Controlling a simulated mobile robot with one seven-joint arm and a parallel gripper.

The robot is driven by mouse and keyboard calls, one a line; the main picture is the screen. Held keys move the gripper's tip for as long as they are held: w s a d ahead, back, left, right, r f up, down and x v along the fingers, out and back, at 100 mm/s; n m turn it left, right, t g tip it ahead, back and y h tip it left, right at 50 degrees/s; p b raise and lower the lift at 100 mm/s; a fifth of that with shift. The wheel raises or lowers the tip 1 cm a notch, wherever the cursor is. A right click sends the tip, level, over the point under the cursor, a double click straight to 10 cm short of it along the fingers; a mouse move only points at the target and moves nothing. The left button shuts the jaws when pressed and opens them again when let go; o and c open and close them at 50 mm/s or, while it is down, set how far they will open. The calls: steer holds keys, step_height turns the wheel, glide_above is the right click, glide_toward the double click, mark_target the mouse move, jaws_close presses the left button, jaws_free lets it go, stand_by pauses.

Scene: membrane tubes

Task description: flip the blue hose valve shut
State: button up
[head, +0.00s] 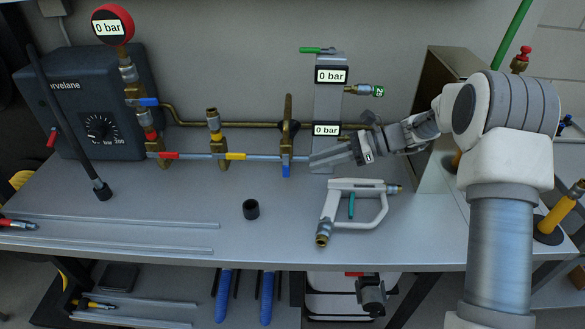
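A second blue lever (148,102) sticks out to the right below the red gauge; I cannot tell which is the hose valve.
A red gauge (113,25) and a grey panel with two displays (331,75) read 0 bar. Red (165,155) and yellow (235,156) handles lie along the tube. A white handled tool (355,209) and black cap (251,209) are on the bench (190,195). A metal box stands right.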

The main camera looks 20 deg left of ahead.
mark_target(286, 166)
steer(key=x, duration=0.7)
steer(key=shift+a+f, duration=0.2)
steer(key=shift+a, duration=0.05)
jaws_close()
